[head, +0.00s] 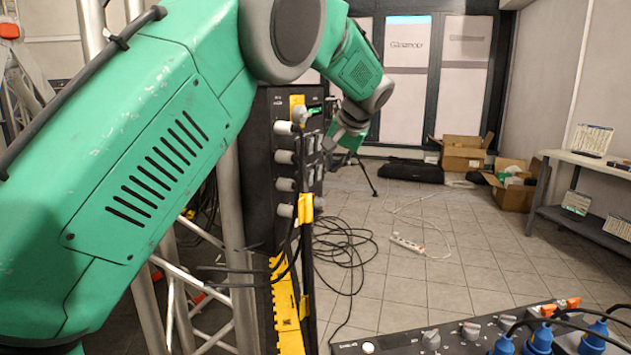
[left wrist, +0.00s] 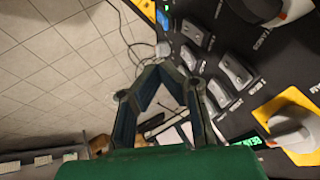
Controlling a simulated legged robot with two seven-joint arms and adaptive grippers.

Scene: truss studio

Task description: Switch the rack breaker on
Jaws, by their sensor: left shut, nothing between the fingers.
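The black rack panel (head: 262,180) stands upright left of centre in the head view. A grey rotary handle on a yellow plate (head: 297,103) sits near its top, beside a small lit green display (head: 315,111). In the left wrist view the handle (left wrist: 292,135) is at the lower right, with several grey rocker switches (left wrist: 235,70) above it; which one is the rack breaker I cannot read. My left gripper (head: 350,138) is shut and empty beside the panel face. In the left wrist view its fingertips (left wrist: 158,67) meet, apart from the switches.
A black power box (head: 400,343) with knobs and blue plugs (head: 540,338) lies in front at the lower right. Loose cables (head: 340,245) and a power strip (head: 407,243) lie on the tiled floor. Cardboard boxes (head: 463,155) and a shelf (head: 590,215) stand farther back.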

